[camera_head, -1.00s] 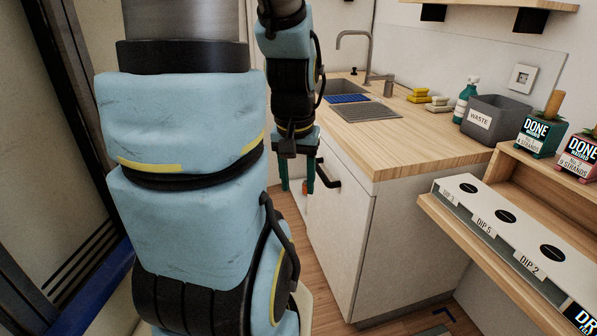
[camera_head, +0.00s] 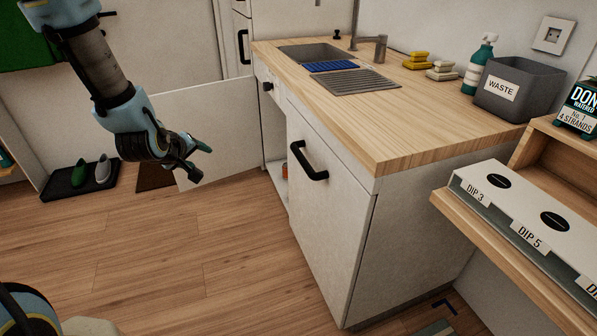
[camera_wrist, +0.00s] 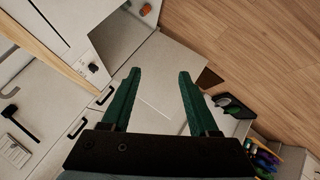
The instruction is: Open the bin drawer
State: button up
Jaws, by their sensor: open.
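The white cabinet front (camera_head: 330,215) at the near end of the counter carries a black bar handle (camera_head: 308,160). I take it for the bin drawer; it looks flush or nearly so, and I cannot tell whether it stands slightly ajar. My gripper (camera_head: 199,161) is well to the left of that handle, over the floor, touching nothing. In the wrist view its two green fingers (camera_wrist: 156,75) are spread with nothing between them. A white door panel (camera_head: 222,128) stands swung out from the cabinet under the sink; it also shows in the wrist view (camera_wrist: 160,75), beyond the fingers.
The wooden counter (camera_head: 405,130) holds a sink (camera_head: 318,52), a waste box (camera_head: 520,88) and a spray bottle (camera_head: 478,65). A dip rack (camera_head: 525,215) stands at the right. Shoes lie on a dark tray (camera_head: 75,182) at the left. The wooden floor in front is clear.

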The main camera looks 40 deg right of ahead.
jog(key=s+d+f+n+h+b, duration=0.15)
jog(key=s+d+f+h, duration=0.35)
jog(key=d, duration=0.6)
jog(key=n+h+b, duration=0.2)
jog(key=h, duration=0.1)
send_near(302, 161)
jog(key=x, duration=0.7)
jog(key=p+x, duration=0.1)
jog(key=x, duration=0.3)
jog(key=shift+w+d+f, duration=0.1)
jog(key=shift+w+f, duration=0.2)
jog(key=shift+f, duration=0.15)
grip_shut()
